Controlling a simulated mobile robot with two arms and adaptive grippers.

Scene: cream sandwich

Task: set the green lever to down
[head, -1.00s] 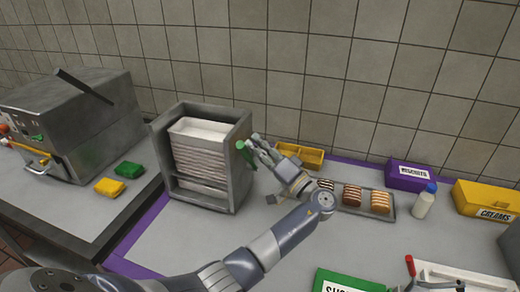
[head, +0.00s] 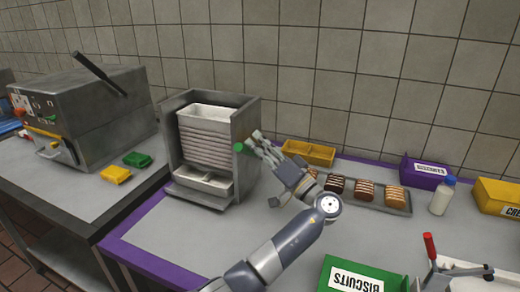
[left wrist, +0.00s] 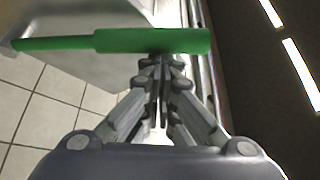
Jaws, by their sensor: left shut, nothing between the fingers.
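The green lever (head: 239,148) is on the right side of the grey tray dispenser (head: 246,120). In the left wrist view the lever (left wrist: 150,41) lies across the picture, just beyond my fingertips. My left gripper (head: 255,141) is shut and empty, with its tips at or very near the lever; I cannot tell whether they touch. The dispenser holds a stack of white trays (head: 205,142), and one white tray (head: 205,180) sits lower, at its front opening.
A yellow bin (head: 308,152) and a tray of biscuits (head: 398,205) stand behind and right of my left arm. A green box (head: 350,280) and a red-handled device (head: 429,247) are at the front right. A grey machine (head: 110,110) stands on the left.

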